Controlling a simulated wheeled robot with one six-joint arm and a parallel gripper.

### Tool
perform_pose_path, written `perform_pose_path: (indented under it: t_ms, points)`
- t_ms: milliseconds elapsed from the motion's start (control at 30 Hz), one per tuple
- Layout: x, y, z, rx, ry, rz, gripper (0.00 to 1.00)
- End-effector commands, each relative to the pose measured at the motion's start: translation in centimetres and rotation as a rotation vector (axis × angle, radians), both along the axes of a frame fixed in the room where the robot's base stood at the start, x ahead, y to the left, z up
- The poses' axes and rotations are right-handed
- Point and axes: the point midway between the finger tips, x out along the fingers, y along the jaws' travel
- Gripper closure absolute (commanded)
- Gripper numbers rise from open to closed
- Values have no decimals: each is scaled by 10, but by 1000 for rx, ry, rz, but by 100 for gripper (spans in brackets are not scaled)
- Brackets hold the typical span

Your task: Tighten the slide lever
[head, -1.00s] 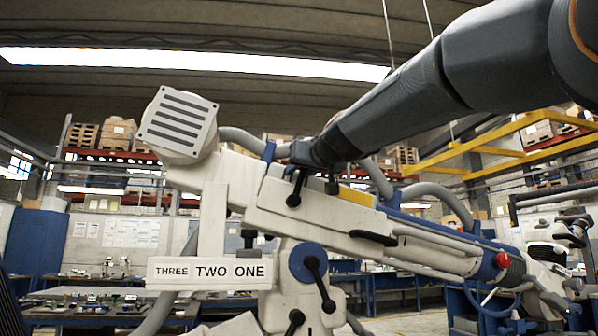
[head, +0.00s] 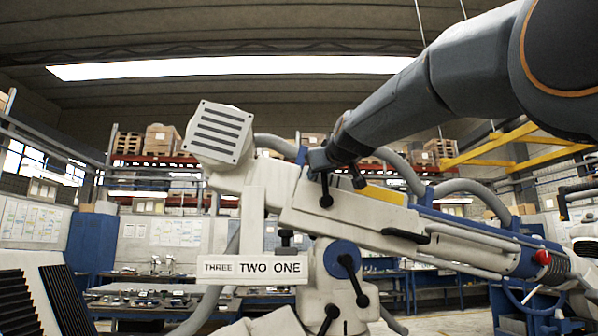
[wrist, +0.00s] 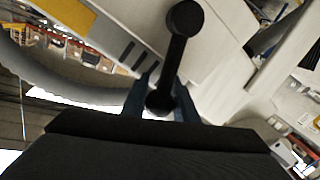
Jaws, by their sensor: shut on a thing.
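The slide lever (head: 325,190) is a black bar with rounded ends on the pale beam of the microscope arm (head: 345,221). It stands almost upright in the head view. In the wrist view the lever (wrist: 178,55) runs from a round hub at the top to a knob between my fingers. My gripper (wrist: 162,98) is shut on the knob end, one dark finger on each side. In the head view my gripper (head: 316,160) reaches the beam from the upper right and partly hides the lever's top end.
A blue-hubbed joint with a black lever (head: 350,268) sits below the beam. A sign reading THREE TWO ONE (head: 251,270) hangs at left under the grey vented head (head: 218,132). A red knob (head: 543,257) and grey hoses (head: 470,193) lie to the right.

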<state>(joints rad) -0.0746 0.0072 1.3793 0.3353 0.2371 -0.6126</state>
Motion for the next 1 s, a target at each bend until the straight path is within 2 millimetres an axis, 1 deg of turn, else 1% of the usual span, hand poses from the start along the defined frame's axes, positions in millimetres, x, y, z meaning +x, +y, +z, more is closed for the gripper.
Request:
perform_pose_path:
  t_ms: [100,367,400,467,500,1000]
  points:
    - [1,-8,-1,-16,1,-13,100]
    - [1,-9,-1,-17,1,-14,100]
    - [1,-8,-1,-17,1,-14,69]
    - [1,-8,-1,-17,1,-13,59]
    - [1,-8,-1,-17,0,-13,55]
    - [0,-3,-1,-10,0,-5,55]
